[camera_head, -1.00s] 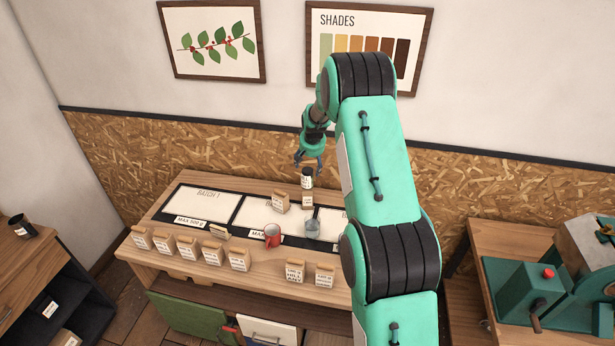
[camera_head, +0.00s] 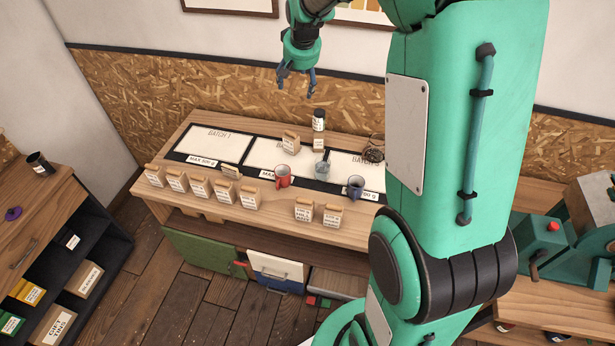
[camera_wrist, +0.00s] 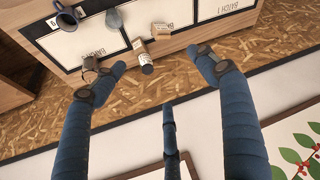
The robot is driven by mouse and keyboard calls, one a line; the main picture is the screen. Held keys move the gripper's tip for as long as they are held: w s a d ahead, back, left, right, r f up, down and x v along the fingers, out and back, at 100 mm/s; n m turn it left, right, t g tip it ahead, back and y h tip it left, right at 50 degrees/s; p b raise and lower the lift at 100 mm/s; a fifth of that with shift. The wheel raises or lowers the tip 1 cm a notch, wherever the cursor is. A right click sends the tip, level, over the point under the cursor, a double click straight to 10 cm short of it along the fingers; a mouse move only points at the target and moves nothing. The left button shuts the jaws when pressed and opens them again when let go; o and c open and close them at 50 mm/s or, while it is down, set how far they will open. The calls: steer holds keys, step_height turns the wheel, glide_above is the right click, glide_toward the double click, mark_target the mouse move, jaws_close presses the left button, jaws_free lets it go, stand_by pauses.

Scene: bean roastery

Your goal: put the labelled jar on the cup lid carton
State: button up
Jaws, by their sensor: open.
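The labelled jar (camera_head: 319,120), dark-lidded with a pale label, is at the back of the bench. The wrist view shows the jar (camera_wrist: 145,65) and the carton (camera_wrist: 139,45) in line, touching as far as I can tell. My gripper (camera_head: 297,90) is open and empty, above and behind the jar near the wall. Its spread fingers (camera_wrist: 160,60) show in the wrist view, apart from the jar.
A kraft bag (camera_head: 290,143) stands left of the carton; a grey jug (camera_head: 322,167), red mug (camera_head: 282,176) and dark blue mug (camera_head: 355,187) are in front. Several kraft bags line the front edge. The batch 1 panel (camera_head: 213,143) is clear.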

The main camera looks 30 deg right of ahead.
steer(key=s+a+r+n, duration=0.1)
steer(key=s+a+r, duration=0.55)
steer(key=s, duration=0.45)
steer(key=s+a+r+n, duration=0.1)
steer(key=s+a+r, duration=0.4)
steer(key=s+a, duration=0.4)
steer(key=s+a+f, duration=0.1)
steer(key=s+a, duration=0.1)
steer(key=s, duration=0.9)
steer(key=s+a+f+n+t+y, duration=0.1)
steer(key=s+a, duration=0.2)
steer(key=s, duration=0.8)
steer(key=shift+a+f, duration=0.3)
steer(key=shift+f, duration=0.05)
step_height(320, 180, down, 17)
steer(key=b, duration=1.7)
